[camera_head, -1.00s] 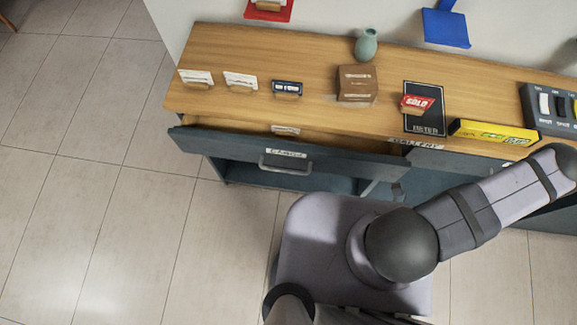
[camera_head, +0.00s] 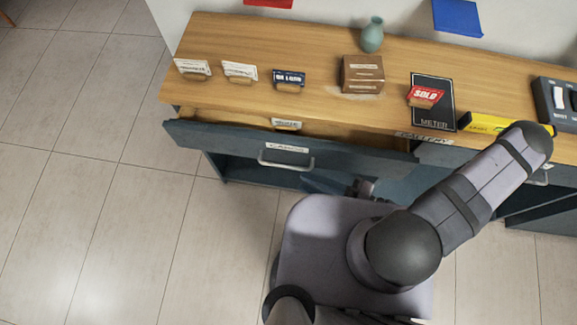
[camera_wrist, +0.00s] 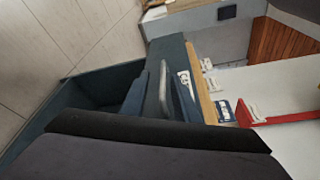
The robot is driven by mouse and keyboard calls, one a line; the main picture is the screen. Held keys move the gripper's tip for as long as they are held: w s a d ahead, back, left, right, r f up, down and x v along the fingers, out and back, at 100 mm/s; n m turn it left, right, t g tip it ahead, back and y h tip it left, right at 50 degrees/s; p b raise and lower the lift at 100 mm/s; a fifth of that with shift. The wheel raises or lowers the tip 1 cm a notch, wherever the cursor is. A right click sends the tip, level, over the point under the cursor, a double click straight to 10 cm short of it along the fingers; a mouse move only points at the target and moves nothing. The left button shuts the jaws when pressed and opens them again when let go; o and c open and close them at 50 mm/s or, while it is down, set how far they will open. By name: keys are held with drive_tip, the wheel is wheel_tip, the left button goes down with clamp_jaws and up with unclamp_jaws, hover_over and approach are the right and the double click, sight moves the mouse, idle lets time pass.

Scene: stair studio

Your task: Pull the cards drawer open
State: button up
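The cards drawer (camera_head: 225,145) is a dark blue-grey front with a white label and a grey bar handle (camera_head: 287,163). In the head view it stands partly open, with a gap behind its front. In the wrist view its front (camera_wrist: 172,50) appears tilted, near the fingers. My gripper (camera_wrist: 156,72) shows two blue-grey fingers, seemingly spread with a gap. In the head view the hand is mostly hidden behind my arm, low and right of the handle. No finger is visible around the handle there.
The wooden counter (camera_head: 310,60) carries card holders (camera_head: 290,78), a brown box (camera_head: 362,75), a green vase (camera_head: 372,35), a red sold sign (camera_head: 426,95) and a yellow box (camera_head: 485,122). Another labelled drawer (camera_head: 432,145) is to the right. Tiled floor is clear at left.

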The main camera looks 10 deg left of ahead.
sight(288, 165)
drive_tip(key=shift+w+a+f+n+t+b, duration=0.15)
drive_tip(key=shift+w+n+t+b, duration=0.15)
drive_tip(key=shift+w+n+t, duration=0.45)
drive_tip(key=shift+w+a, duration=0.15)
drive_tip(key=shift+w, duration=0.05)
drive_tip(key=shift+b+x, duration=0.6)
drive_tip(key=shift+x, duration=2.8)
drive_tip(key=shift+w, duration=0.1)
drive_tip(key=shift+c, duration=0.3)
clamp_jaws()
